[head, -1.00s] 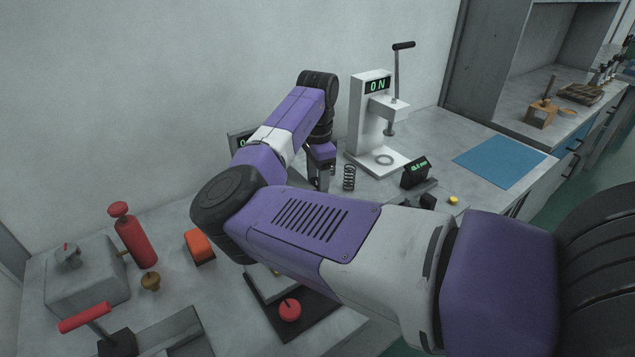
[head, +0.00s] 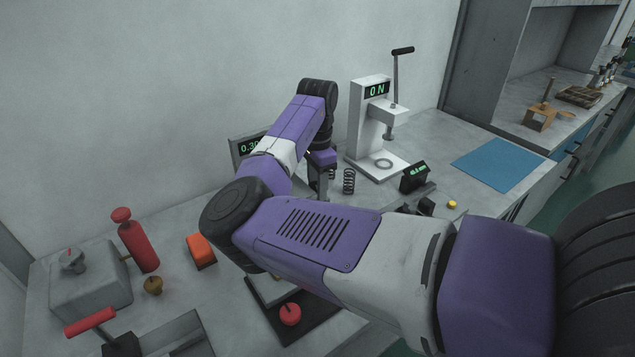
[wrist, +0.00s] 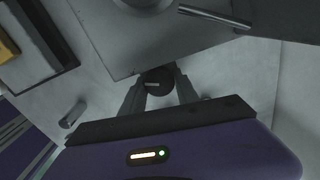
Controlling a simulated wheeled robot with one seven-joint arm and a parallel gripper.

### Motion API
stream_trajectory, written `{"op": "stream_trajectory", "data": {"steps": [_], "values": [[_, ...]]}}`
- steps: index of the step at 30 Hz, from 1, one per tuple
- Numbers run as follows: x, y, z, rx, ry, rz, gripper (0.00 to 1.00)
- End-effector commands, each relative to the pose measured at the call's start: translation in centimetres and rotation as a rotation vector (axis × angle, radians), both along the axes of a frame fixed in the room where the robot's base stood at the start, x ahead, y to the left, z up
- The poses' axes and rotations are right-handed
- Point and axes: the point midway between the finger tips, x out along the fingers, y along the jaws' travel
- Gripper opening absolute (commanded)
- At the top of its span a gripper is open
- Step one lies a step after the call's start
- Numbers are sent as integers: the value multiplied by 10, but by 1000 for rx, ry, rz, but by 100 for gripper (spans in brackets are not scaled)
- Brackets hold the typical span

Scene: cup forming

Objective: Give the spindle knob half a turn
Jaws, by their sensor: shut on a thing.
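The spindle knob (wrist: 154,79) is a small dark round knob with a pale mark on its face, in the wrist view. My gripper (wrist: 158,88) has a finger on each side of it and is shut on it. Behind the knob is a grey plate or body (wrist: 175,45). In the head view my gripper (head: 318,190) points down beside the springs, and my arm hides the knob and most of its device. A display (head: 249,147) reading about 0.30 shows behind my arm.
A white press (head: 362,130) reading 0 N and a spring (head: 349,181) stand close to the right of my gripper. A small dark gauge (head: 414,177) is further right. A blue mat (head: 498,163) lies clear. A red knob (head: 290,315) sits below my arm.

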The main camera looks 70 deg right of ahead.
Motion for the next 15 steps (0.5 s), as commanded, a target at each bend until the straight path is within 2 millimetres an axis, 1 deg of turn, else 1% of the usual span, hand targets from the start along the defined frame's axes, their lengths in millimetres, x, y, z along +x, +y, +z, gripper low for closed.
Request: {"op": "stream_trajectory", "data": {"steps": [1,15], "values": [[-2,0,4,2,6,29,0],[0,0,4,3,5,345,0]]}}
